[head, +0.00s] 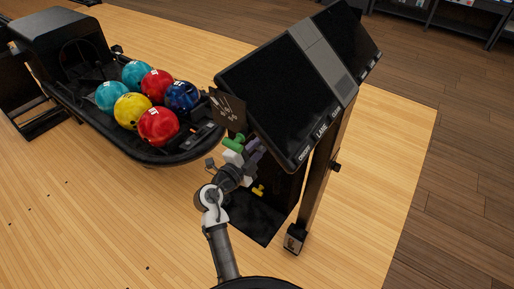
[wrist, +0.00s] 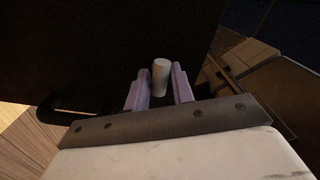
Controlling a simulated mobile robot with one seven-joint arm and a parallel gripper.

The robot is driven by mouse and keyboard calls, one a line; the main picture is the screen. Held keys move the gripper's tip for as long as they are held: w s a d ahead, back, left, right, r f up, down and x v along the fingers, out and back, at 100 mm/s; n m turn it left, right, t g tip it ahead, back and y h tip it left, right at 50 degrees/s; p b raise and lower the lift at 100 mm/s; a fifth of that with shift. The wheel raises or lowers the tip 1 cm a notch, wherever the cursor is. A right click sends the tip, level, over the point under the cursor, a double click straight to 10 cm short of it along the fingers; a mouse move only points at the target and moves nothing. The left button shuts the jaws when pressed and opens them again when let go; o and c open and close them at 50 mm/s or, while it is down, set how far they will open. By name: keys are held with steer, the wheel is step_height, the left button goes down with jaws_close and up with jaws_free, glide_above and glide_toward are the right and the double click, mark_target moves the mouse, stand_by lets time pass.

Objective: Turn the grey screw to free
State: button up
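In the wrist view a pale grey cylinder (wrist: 160,77), which looks like the grey screw, stands between the two purple-grey fingers of my gripper (wrist: 159,88). The fingers are apart, with a narrow dark gap on each side of the cylinder; I see no clear contact. In the head view my gripper (head: 254,149) is at the dark unit below the screens. The grey screw cannot be made out there. A green part (head: 234,144) shows just left of my gripper, and a yellow part (head: 258,190) lower down.
Black double screens (head: 290,90) on a dark post (head: 320,175) hang close above my gripper. A small dark sign (head: 228,108) stands to the left. The ball return (head: 165,158) with several coloured balls is further left. Wooden floor (head: 110,215) at the left front is clear.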

jaws_close()
